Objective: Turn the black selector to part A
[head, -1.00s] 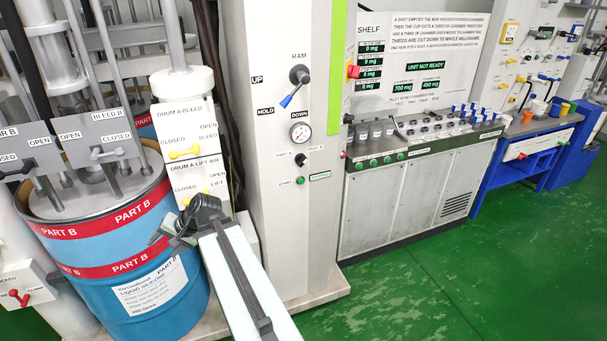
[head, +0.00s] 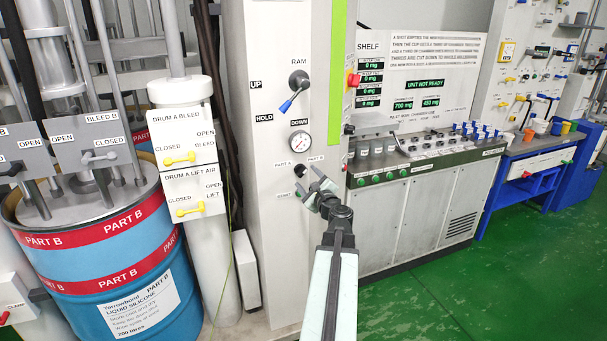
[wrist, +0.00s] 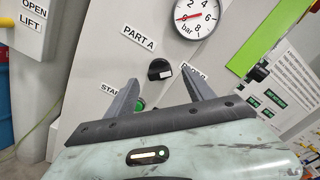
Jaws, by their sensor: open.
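The black selector (wrist: 159,70) is a round knob with a white mark, on the pale panel in the wrist view. Its white mark lies on the side facing the PART B label (wrist: 193,74), away from the PART A label (wrist: 138,37). My gripper (wrist: 160,77) is open and empty, its two fingers apart with the selector seen between and just beyond the tips. I cannot tell the remaining distance to the knob. In the head view my gripper (head: 307,181) is in front of the panel just below the PART A and PART B labels, covering part of that area.
A green start button (wrist: 140,103) sits below the selector, partly behind my left finger. A pressure gauge (head: 300,142) and the blue-tipped RAM lever (head: 297,89) are above. The blue PART B drum (head: 105,250) stands left; a bench cabinet (head: 420,205) stands right.

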